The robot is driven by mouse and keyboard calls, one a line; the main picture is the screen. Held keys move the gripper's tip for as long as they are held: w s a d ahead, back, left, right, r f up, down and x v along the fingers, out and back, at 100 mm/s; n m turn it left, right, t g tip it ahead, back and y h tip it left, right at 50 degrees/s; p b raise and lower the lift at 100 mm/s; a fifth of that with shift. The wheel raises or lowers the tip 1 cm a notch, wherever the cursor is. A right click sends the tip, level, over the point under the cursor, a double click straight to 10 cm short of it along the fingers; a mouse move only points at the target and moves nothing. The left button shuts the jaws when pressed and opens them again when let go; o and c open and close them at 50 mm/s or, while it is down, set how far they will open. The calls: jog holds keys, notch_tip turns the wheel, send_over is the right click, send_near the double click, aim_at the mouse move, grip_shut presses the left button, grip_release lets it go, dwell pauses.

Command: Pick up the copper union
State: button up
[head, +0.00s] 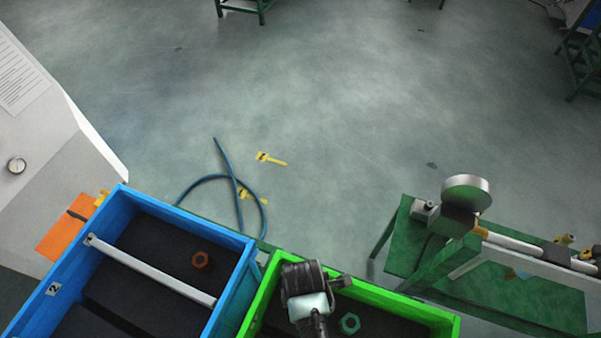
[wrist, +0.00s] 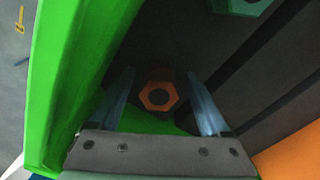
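A copper-orange hexagonal ring, which looks like the copper union (wrist: 158,96), lies on the dark floor of the green crate in the wrist view. My gripper (wrist: 159,76) is open, with its two fingers spread to the left and right of this ring. Gaps show between the ring and both fingers, and I cannot tell the height above it. In the head view my arm hides this ring.
The green crate (head: 262,292) also holds a green hexagonal ring (head: 349,323); its walls stand close to my gripper. The blue crate (head: 233,276) with a white bar (head: 150,270) is to the left. A green bench (head: 412,250) with fittings stands at right.

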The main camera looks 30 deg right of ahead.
jog(key=c, duration=1.2)
jog(key=shift+r, duration=0.1)
